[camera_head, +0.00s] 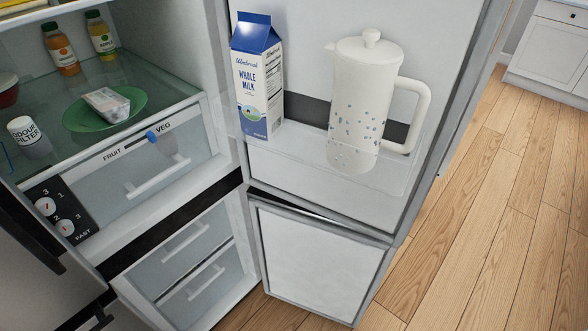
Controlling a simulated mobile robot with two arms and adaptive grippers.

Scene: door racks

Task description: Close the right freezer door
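The right freezer door (315,265) is the lower white panel with a grey frame. It stands open, swung out to the right of the freezer compartment. The compartment shows two clear drawers with white handles (190,280), both pushed in. The door's lower end is near the wooden floor, and its outer face is hidden. Neither of my grippers shows in the head view.
Above it the right fridge door (410,180) is also open, with a milk carton (258,80) and a white pitcher (365,95) in its rack. The wooden floor (510,210) at right is clear. A white cabinet (550,50) stands far back.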

